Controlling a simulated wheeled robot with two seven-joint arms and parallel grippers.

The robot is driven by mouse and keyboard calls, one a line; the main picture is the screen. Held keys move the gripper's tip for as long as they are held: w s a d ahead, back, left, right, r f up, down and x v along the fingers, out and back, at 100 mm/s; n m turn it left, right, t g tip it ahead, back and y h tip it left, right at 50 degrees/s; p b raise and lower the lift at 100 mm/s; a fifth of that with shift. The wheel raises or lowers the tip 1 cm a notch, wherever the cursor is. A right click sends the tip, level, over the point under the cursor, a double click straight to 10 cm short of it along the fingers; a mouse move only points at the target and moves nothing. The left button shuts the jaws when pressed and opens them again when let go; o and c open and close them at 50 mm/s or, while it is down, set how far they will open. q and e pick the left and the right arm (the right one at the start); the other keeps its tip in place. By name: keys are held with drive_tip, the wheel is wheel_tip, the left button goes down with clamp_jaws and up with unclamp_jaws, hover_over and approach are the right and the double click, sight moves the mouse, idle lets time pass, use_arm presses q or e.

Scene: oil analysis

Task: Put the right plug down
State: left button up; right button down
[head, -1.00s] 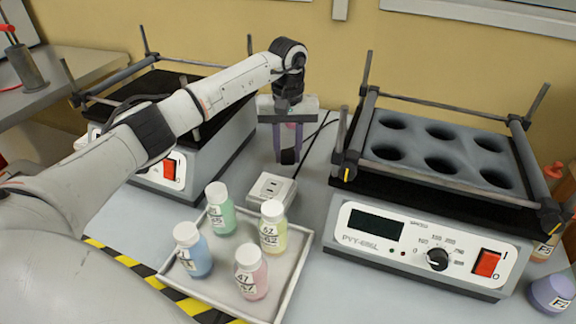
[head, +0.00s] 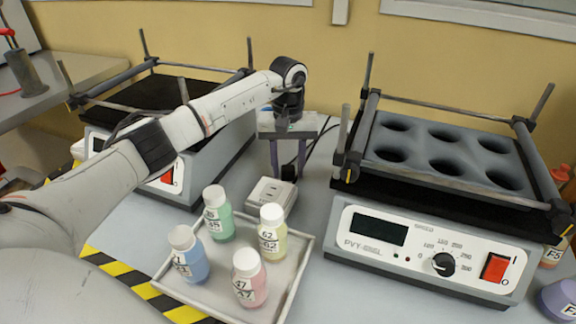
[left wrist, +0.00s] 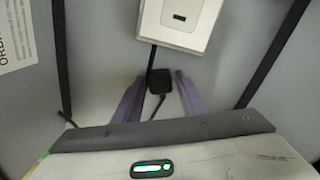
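A small black plug (head: 288,173) with a dark cable is between the fingertips of my left gripper (head: 288,168), behind the white socket box (head: 272,192). In the left wrist view, the plug (left wrist: 160,83) sits between the two purple-grey fingers of the left gripper (left wrist: 159,80). Whether the plug rests on the table cannot be told for sure. My right gripper is not in view.
A tray (head: 292,285) with several capped bottles stands in front of the socket box. A heater with a holed block (head: 420,235) stands right; another heater (head: 190,180) stands left, partly behind my left arm.

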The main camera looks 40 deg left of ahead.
sight(288, 168)
use_arm(q)
drive_tip(key=shift+o, duration=0.5)
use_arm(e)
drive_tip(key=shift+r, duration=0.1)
use_arm(q)
wheel_tip(288, 168, up, 13)
drive_tip(key=p, duration=1)
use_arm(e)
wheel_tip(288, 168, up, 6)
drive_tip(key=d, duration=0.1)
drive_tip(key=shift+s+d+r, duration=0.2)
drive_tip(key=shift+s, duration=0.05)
use_arm(q)
drive_tip(key=shift+r, duration=0.1)
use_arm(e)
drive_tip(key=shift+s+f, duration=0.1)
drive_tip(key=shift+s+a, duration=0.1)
